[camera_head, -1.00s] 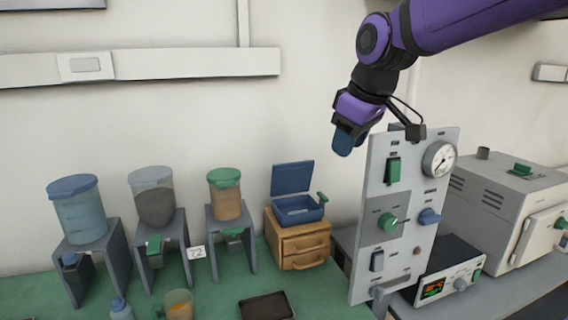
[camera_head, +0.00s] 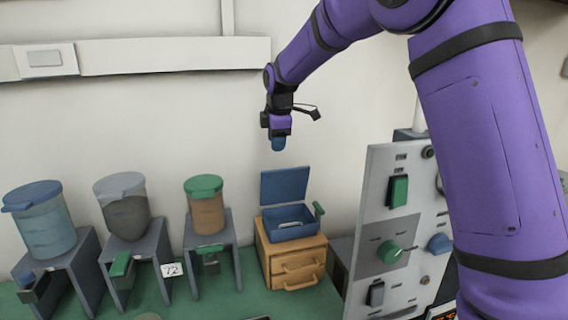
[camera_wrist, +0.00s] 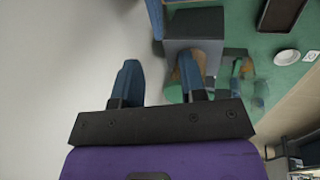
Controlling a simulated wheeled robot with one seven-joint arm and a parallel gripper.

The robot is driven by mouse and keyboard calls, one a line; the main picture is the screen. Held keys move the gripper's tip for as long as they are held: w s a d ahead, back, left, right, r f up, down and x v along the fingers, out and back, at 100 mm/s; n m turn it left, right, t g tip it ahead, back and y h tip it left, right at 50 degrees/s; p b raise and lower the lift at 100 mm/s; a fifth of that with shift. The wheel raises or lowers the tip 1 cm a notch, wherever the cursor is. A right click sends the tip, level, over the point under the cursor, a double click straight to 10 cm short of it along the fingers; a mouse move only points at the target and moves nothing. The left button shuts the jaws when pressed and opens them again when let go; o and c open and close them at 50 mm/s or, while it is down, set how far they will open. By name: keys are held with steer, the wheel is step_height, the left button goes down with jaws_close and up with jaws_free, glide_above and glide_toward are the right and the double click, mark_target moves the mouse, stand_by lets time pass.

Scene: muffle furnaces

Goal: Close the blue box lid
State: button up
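The blue box (camera_head: 287,225) sits on a small wooden drawer unit. Its blue lid (camera_head: 285,186) stands upright at the back, so the box is open. My gripper (camera_head: 278,144) hangs above the lid's top edge and looks apart from it. In the wrist view its two blue fingers (camera_wrist: 159,78) are spread with nothing seen between them. A strip of blue at the top of the wrist view may be part of another thing; I cannot tell which.
The wooden drawer unit (camera_head: 291,262) stands on the green bench. To its left are several lidded containers on grey stands, the nearest green-lidded (camera_head: 205,205). A grey control panel (camera_head: 385,240) stands to its right.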

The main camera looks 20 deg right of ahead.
mark_target(274, 170)
steer(key=x, duration=0.7)
steer(key=w+x, duration=0.1)
steer(key=x, duration=0.3)
steer(key=shift+w+d+f, duration=0.1)
steer(key=shift+f, duration=0.05)
jaws_close()
